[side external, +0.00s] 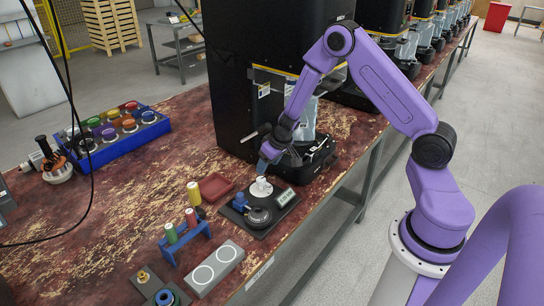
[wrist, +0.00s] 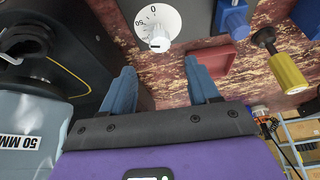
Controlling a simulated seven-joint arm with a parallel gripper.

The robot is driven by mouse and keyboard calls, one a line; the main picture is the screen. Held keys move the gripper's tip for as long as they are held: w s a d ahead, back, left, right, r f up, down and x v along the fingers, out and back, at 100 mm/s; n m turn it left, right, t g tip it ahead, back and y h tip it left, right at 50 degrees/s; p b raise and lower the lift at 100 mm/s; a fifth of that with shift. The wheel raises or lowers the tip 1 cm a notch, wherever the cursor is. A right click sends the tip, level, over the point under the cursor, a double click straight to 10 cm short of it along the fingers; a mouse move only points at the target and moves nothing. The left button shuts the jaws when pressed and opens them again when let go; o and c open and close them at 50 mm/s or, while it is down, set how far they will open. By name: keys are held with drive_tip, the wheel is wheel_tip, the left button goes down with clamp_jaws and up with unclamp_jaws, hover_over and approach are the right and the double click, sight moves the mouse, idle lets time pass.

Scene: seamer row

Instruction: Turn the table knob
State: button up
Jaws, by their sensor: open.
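The table knob (side external: 261,186) is a small white knob on a dark plate (side external: 277,219) near the table's front edge. In the wrist view, the knob (wrist: 159,40) stands on a round white dial (wrist: 150,18) with numbers at the top of the picture. My gripper (side external: 267,157) is just above and behind the knob in the side view. In the wrist view, the fingers of my gripper (wrist: 160,84) are spread wide with nothing between them. The knob lies beyond the fingertips, apart from them.
The plate also carries a blue part (side external: 240,202), a black round dial (side external: 258,216) and a small display (side external: 285,197). A red tray (side external: 216,186) and yellow cylinder (side external: 194,193) stand left. A black machine (side external: 225,95) rises close behind my gripper. A blue rack (side external: 187,239) stands nearby.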

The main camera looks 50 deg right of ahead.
drive_tip(key=shift+v, duration=1.95)
wheel_tip(320, 180, up, 5)
drive_tip(key=t+h, duration=0.2)
drive_tip(key=h, duration=0.1)
hover_over(261, 179)
drive_tip(key=w+a, duration=0.1)
drive_tip(key=w, duration=0.5)
drive_tip(key=w+d+n+g+h, duration=0.1)
drive_tip(key=w+d+g+h, duration=0.2)
drive_tip(key=d+g, duration=0.1)
drive_tip(key=s+a+n+g+y, duration=0.3)
drive_tip(key=a+n+g+y, duration=0.1)
drive_tip(key=a+n+g, duration=0.15)
drive_tip(key=shift+m+g, duration=0.25)
drive_tip(key=shift+g, duration=0.2)
drive_tip(key=x, duration=1.7)
drive_tip(key=shift+w+a+f, duration=0.15)
drive_tip(key=shift+a+f, duration=0.15)
drive_tip(key=shift+a, duration=0.05)
drive_tip(key=c, duration=1)
